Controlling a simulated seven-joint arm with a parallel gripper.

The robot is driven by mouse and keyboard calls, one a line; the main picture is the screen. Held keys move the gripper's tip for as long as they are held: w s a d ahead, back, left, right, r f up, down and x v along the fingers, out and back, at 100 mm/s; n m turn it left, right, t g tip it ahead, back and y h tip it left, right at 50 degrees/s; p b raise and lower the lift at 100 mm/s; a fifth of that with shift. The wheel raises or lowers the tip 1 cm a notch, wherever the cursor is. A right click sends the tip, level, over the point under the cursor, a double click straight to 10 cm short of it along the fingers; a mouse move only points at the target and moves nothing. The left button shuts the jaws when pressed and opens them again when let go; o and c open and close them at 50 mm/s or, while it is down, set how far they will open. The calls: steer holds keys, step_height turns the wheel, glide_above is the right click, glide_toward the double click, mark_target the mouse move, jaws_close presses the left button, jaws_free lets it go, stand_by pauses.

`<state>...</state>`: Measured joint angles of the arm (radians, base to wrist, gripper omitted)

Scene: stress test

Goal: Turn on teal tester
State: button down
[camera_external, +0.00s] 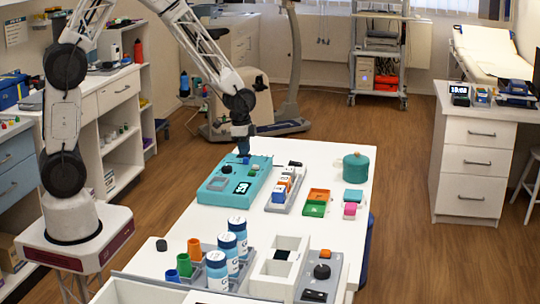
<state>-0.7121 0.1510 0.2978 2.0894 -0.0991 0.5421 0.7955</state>
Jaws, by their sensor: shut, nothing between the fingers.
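The teal tester (218,188) is a flat box lying on the white table, with a grey patch, a dark knob or button and a dark display showing light digits. My gripper (243,156) points down at the far edge of the tester, at or just above its top face. The fingers look dark blue and closed, with nothing seen between them. Whether they touch the tester is too small to tell.
Right of the tester are a grey tray with small blocks (285,190), orange and green trays (315,203) and a teal pot (355,167). In front stand several blue-white bottles (238,236), coloured cups and a grey box with a black knob (321,272).

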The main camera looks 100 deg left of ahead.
step_height(320, 180, up, 14)
steer(key=s, duration=0.1)
stand_by(0.7)
steer(key=shift+s, duration=0.1)
steer(key=s+d+r, duration=0.1)
steer(key=d+r, duration=0.2)
steer(key=d, duration=0.5)
steer(key=s+d+r, duration=0.1)
steer(key=d+r, duration=0.2)
steer(key=d, duration=0.5)
steer(key=s+d+r, duration=0.2)
steer(key=d+r, duration=0.2)
steer(key=d, duration=0.4)
steer(key=s+d+r+t, duration=0.1)
steer(key=s+d+r, duration=0.1)
steer(key=s+d, duration=1.2)
steer(key=d, duration=0.4)
steer(key=shift+s+t, duration=0.3)
steer(key=shift+s, duration=0.1)
steer(key=shift+w, duration=0.1)
stand_by(1.0)
